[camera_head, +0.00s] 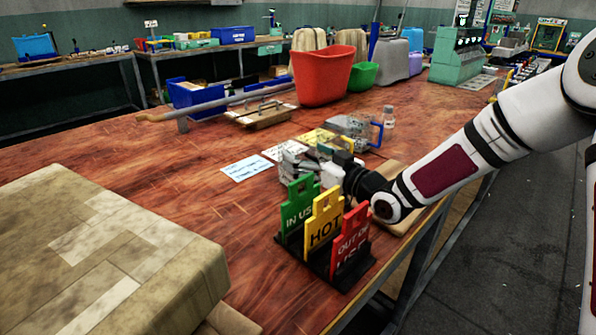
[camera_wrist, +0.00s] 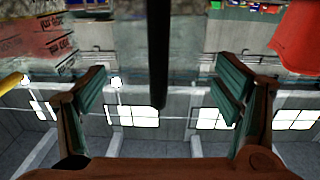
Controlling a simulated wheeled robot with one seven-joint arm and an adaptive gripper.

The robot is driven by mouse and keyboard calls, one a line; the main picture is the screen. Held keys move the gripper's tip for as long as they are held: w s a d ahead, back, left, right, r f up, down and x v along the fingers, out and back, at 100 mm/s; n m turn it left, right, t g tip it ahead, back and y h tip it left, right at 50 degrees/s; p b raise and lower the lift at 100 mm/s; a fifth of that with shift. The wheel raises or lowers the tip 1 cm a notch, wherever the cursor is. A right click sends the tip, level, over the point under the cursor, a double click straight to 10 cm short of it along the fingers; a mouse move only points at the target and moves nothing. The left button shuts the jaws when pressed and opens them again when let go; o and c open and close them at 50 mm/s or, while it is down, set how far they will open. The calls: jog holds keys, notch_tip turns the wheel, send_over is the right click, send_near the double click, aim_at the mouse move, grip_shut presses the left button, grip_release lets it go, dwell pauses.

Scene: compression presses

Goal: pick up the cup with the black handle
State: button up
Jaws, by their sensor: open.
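In the wrist view a black upright bar (camera_wrist: 158,50), which looks like the cup's black handle, hangs between the two fingers of my gripper (camera_wrist: 161,88). A pale, see-through surface behind it may be the cup's body, but its outline is unclear. The fingers are spread wide, with a gap on each side of the bar. In the head view my gripper (camera_head: 303,163) is low over the wooden table, and the black-handled cup cannot be made out clearly there. A clear container with a blue handle (camera_head: 375,134) stands just beyond.
IN USE, HOT and OUT OF USE signs (camera_head: 323,228) stand close in front of my gripper. Bare wooden table (camera_head: 140,165) lies left.

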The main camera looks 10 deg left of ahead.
jog(key=x, duration=0.3)
jog(key=shift+w+a, duration=0.1)
jog(key=shift+w, duration=0.05)
jog(key=c, duration=1.8)
jog(key=shift+o, duration=0.2)
jog(key=shift+r, duration=0.1)
notch_tip(320, 180, up, 10)
jog(key=p, duration=0.2)
